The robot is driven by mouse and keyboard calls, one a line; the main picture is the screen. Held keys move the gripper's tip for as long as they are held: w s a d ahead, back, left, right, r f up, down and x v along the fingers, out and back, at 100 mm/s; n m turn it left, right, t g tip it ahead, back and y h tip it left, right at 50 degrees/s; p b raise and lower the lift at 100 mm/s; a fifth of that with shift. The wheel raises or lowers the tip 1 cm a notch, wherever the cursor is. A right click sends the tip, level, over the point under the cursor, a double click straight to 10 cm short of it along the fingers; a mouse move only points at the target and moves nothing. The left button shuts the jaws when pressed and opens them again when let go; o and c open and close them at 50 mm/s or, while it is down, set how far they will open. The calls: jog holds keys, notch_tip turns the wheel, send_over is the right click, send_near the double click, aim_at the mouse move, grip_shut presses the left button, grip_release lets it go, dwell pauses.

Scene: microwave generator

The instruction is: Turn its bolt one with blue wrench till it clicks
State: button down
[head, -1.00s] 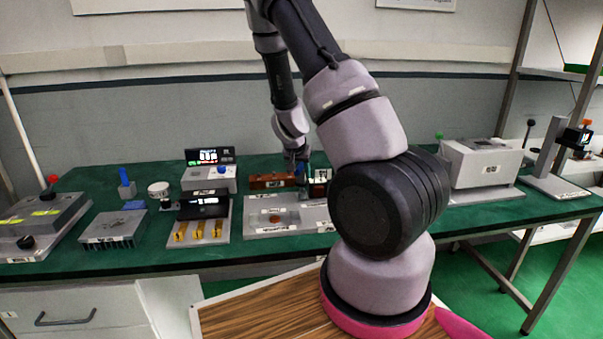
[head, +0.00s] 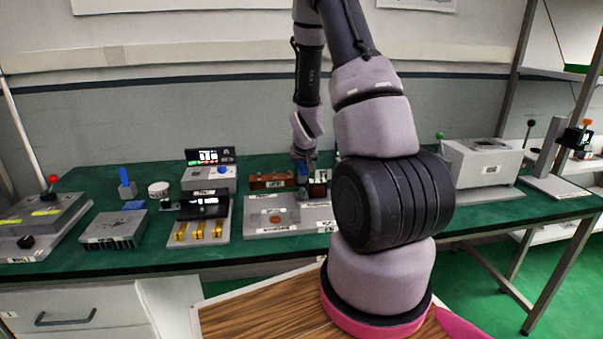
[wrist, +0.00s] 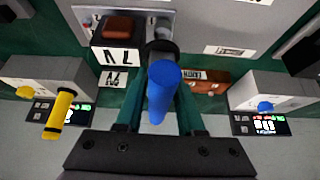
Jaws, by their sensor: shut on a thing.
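My gripper (head: 303,167) is over the back part of a grey plate (head: 262,228) on the green bench. It is shut on the blue wrench (head: 303,181), whose blue handle fills the space between the fingers in the wrist view (wrist: 160,92). A dark round part (wrist: 160,48) shows at the far end of the handle, near the edge of the grey plate. I cannot tell whether the wrench touches a bolt. The bolts are too small or hidden to tell apart.
A brown rack (head: 270,180) stands just left behind my gripper. A dark red block (head: 318,190) is close on its right. A display unit (head: 209,178) and a plate with yellow parts (head: 200,232) lie left. A large grey box (head: 482,160) stands right.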

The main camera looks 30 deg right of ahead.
jog(key=shift+n, duration=0.3)
jog(key=shift+d, duration=0.1)
jog(key=shift+n+y, duration=0.6)
jog(key=shift+n, duration=0.3)
jog(key=shift+a+n+y, duration=0.2)
jog(key=shift+n+y, duration=0.5)
jog(key=shift+n, duration=0.6)
jog(key=shift+d, duration=0.1)
